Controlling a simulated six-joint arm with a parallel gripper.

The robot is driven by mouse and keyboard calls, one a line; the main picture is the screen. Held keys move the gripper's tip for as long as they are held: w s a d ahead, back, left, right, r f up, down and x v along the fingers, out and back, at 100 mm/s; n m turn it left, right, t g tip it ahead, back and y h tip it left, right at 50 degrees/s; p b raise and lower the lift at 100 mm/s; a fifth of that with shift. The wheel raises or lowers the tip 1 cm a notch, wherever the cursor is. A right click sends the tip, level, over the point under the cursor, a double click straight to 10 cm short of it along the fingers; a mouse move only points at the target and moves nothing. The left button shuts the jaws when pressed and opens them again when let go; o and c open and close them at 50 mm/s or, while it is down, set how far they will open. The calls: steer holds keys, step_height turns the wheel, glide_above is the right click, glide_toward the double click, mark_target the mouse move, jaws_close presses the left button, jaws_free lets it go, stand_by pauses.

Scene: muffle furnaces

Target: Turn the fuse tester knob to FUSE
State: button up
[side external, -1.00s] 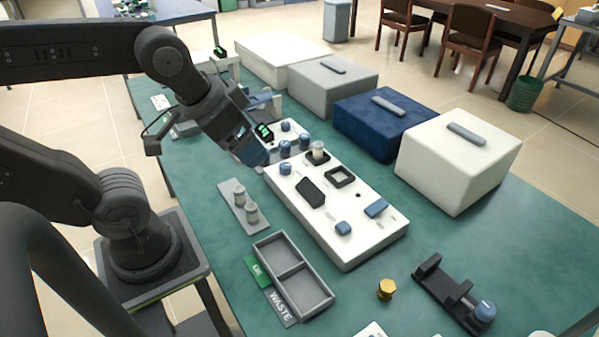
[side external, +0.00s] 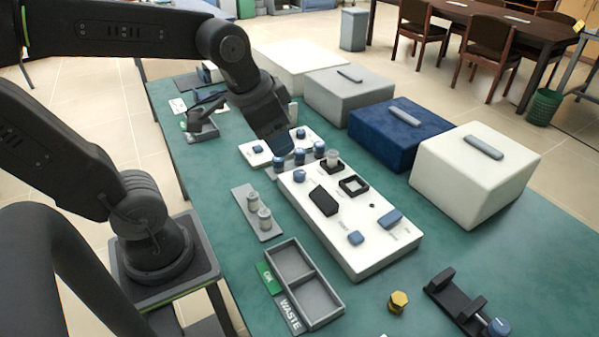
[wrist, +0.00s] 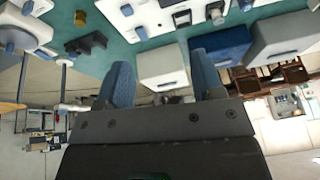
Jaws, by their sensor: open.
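The fuse tester appears to be the long white panel (side external: 375,258), with a black display block (side external: 323,201), a square black frame (side external: 354,185) and several blue controls. One round blue knob (side external: 299,176) sits at its far left corner. Blue controls sit at its near end, one at left (side external: 355,237) and one larger at right (side external: 390,218). The labels are too small to read. My gripper (side external: 283,147) is above the panel's far end, near a row of blue-topped pieces. In the wrist view its two blue fingers (wrist: 162,78) are apart with nothing between them.
A smaller white panel (side external: 250,157) with blue knobs lies beyond. A grey stand (side external: 244,198) with cylinders and a divided grey tray (side external: 270,252) lie at left. A gold hex piece (side external: 398,301) and black holder (side external: 450,297) are in front. Large boxes (side external: 480,180) line the right.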

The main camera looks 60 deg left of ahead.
steer(key=w+a+f+m+g, duration=0.2)
steer(key=w+a+f+m, duration=0.1)
steer(key=w+a, duration=0.4)
steer(key=m+g, duration=0.3)
glide_toward(299, 172)
step_height(299, 172, down, 10)
steer(key=shift+s+a+f, duration=0.1)
steer(key=shift+c, duration=0.2)
steer(key=c, duration=0.9)
